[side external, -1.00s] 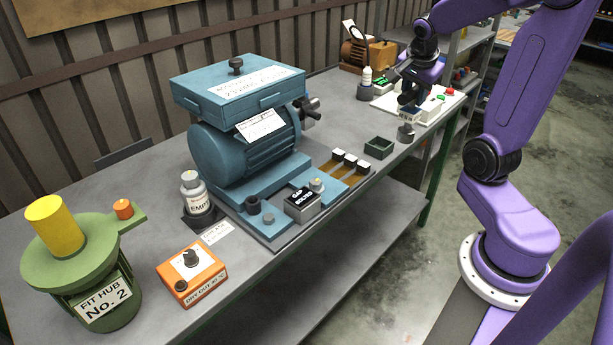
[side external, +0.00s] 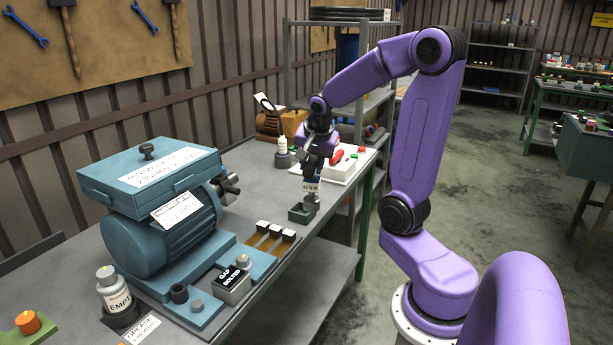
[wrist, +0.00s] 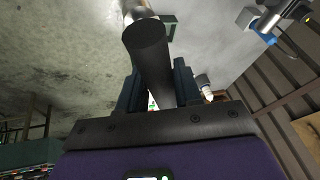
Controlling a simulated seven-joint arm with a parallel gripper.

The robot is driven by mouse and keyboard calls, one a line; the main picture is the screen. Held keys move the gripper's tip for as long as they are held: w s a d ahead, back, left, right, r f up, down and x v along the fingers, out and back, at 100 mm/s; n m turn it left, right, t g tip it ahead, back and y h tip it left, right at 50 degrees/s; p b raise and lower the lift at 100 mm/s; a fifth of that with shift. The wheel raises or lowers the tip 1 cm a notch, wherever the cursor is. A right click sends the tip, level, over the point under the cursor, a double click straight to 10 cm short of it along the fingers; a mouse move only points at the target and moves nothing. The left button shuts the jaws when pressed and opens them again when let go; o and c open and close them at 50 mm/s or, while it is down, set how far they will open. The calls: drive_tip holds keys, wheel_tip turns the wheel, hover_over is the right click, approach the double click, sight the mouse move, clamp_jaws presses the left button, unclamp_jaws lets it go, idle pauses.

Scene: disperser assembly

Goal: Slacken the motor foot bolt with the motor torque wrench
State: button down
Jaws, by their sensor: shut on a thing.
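My gripper (side external: 314,150) is shut on the motor torque wrench (side external: 311,186), over the bench near its right edge. The blue motor (side external: 160,228) stands at the left on a blue base, some way from the wrench. A small grey bolt head (side external: 197,306) shows on the base's front corner, beside a black ring. I cannot tell for sure that it is the foot bolt.
A bottle (side external: 110,288) is at left.

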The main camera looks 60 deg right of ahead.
drive_tip(key=w+a+f, duration=0.3)
drive_tip(key=w+a, duration=0.2)
drive_tip(key=a, duration=0.4)
drive_tip(key=w+a+f+m, duration=0.1)
drive_tip(key=w+a+f, duration=0.2)
drive_tip(key=a, duration=0.7)
drive_tip(key=shift+w, duration=1)
idle(1.5)
